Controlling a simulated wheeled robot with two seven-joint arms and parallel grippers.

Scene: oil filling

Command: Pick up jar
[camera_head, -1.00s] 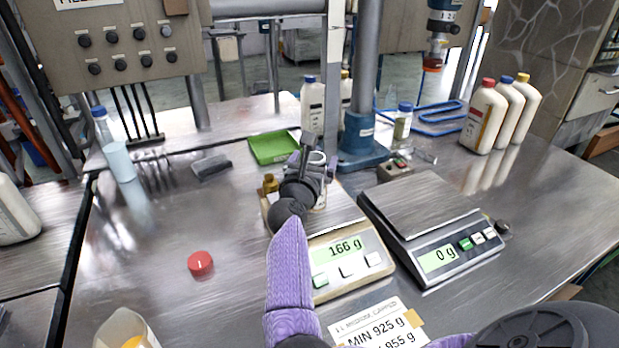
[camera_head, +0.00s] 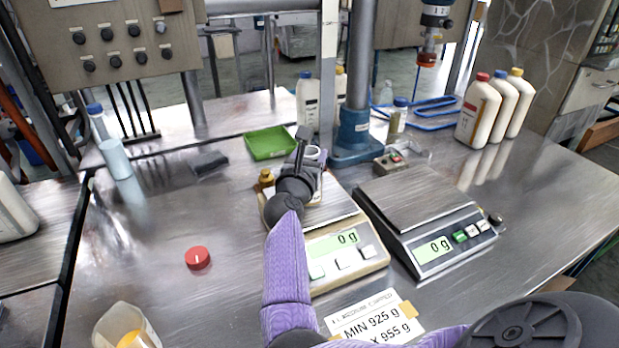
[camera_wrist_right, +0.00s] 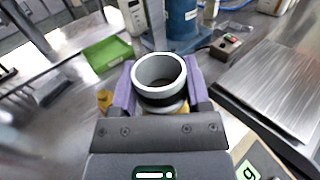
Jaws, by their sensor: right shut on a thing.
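The jar (camera_wrist_right: 160,68) is a pale, open-topped cylinder with a dark band below its rim. In the right wrist view it stands upright between the two purple fingers of my right gripper (camera_wrist_right: 160,92), which is shut on it. In the head view my right gripper (camera_head: 310,165) is over the left scale (camera_head: 350,262), and my wrist hides most of the jar. That scale reads 0 g. My left gripper is not in view.
A second scale (camera_head: 415,200), also at 0 g, stands to the right. Behind are a green tray (camera_head: 270,143), a blue-based column (camera_head: 357,135) and white bottles (camera_head: 478,112). The left table area is mostly clear.

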